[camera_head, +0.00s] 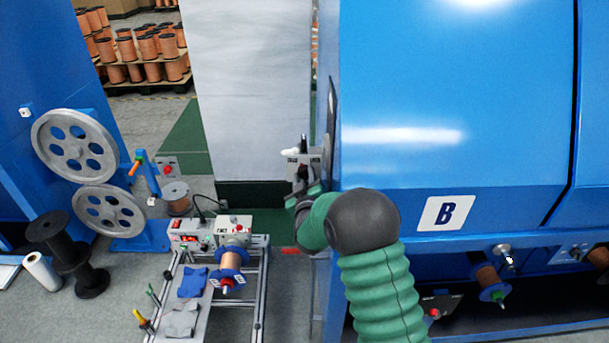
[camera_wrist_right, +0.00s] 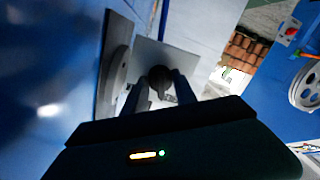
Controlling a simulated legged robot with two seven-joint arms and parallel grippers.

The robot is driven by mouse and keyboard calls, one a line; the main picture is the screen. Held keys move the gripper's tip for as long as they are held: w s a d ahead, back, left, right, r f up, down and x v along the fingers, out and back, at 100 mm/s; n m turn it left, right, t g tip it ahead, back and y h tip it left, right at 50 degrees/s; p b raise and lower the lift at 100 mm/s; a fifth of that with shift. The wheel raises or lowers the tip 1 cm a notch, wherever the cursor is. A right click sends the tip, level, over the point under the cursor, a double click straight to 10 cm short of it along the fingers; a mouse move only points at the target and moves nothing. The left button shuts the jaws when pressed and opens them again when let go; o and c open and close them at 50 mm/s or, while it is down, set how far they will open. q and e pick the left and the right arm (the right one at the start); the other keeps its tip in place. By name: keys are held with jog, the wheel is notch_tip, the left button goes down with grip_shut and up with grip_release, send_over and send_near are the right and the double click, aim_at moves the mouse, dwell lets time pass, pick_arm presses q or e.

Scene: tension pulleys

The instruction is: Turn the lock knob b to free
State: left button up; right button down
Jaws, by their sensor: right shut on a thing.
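The lock knob b (camera_wrist_right: 160,78) is a dark round knob on a light grey plate in the right wrist view. My right gripper (camera_wrist_right: 158,92) has a finger on each side of it and is shut on it. In the head view the labelled grey panel (camera_head: 303,163) stands beside the large blue machine marked B. My right gripper (camera_head: 304,188) reaches up to the panel's lower part there and hides much of the knob. The knob's exact setting cannot be read. My left gripper is not in view.
The blue machine B (camera_head: 450,120) fills the right side, close to my right arm. A framed bench (camera_head: 262,290) with a copper spool stands below left. Grey pulley wheels (camera_head: 75,147) and black reels (camera_head: 80,262) are at the left.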

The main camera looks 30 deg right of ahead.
jog(key=n, duration=0.2)
jog(key=n+p, duration=0.1)
jog(key=n, duration=0.1)
jog(key=shift+s+a+f+p, duration=0.1)
jog(key=shift+a+f+p, duration=0.05)
jog(key=shift+f+p, duration=0.2)
jog(key=shift+n, duration=0.4)
jog(key=c, duration=1.2)
grip_release()
jog(key=shift+o, duration=1)
jog(key=shift+r, duration=0.15)
jog(key=shift+h, duration=0.3)
jog(key=v, duration=1.6)
jog(key=shift+s+a+r, duration=0.2)
jog(key=shift+s+a, duration=0.05)
jog(key=shift+p, duration=0.35)
